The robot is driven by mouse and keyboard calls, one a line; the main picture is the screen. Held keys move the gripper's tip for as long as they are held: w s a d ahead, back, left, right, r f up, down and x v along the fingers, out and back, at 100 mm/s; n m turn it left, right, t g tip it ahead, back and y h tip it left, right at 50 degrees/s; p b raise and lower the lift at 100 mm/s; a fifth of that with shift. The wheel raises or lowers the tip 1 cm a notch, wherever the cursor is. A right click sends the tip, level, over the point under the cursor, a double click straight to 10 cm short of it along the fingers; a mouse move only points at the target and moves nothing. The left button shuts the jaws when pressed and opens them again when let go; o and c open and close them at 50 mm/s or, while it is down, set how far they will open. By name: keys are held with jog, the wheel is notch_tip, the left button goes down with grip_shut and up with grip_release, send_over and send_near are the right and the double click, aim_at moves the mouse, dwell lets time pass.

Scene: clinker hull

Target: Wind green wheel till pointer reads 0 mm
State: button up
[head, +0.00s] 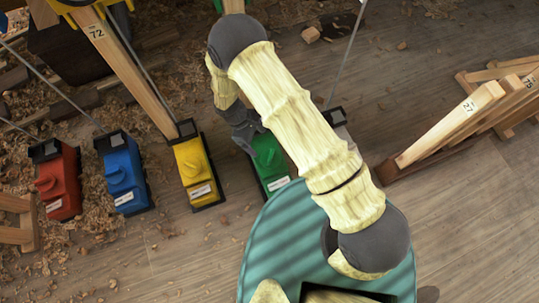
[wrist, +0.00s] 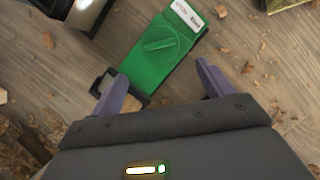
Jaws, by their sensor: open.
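The green winch box (head: 269,163) stands on the floor, partly hidden by my arm in the head view. In the wrist view the green box (wrist: 150,65) shows its round wheel (wrist: 161,42) with a raised bar across it, and a white label (wrist: 187,17) at its far end. My gripper (wrist: 160,92) is open, with its two purple fingers apart. In the head view my gripper (head: 245,135) is beside the box's upper end, mostly hidden by my arm. I see no readable pointer or scale.
Red (head: 57,180), blue (head: 124,173) and yellow (head: 194,166) boxes stand in a row to the left, with cables running up. A grey box (head: 338,121) is behind my arm. Wooden stands (head: 470,115) are at right. Wood shavings litter the floor.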

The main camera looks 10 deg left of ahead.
aim_at(270, 156)
jog(key=b+x, duration=0.4)
jog(key=x, duration=0.8)
jog(key=shift+f, duration=0.1)
jog(key=c, duration=1)
jog(key=shift+w+a, duration=0.1)
jog(key=shift+m, duration=0.4)
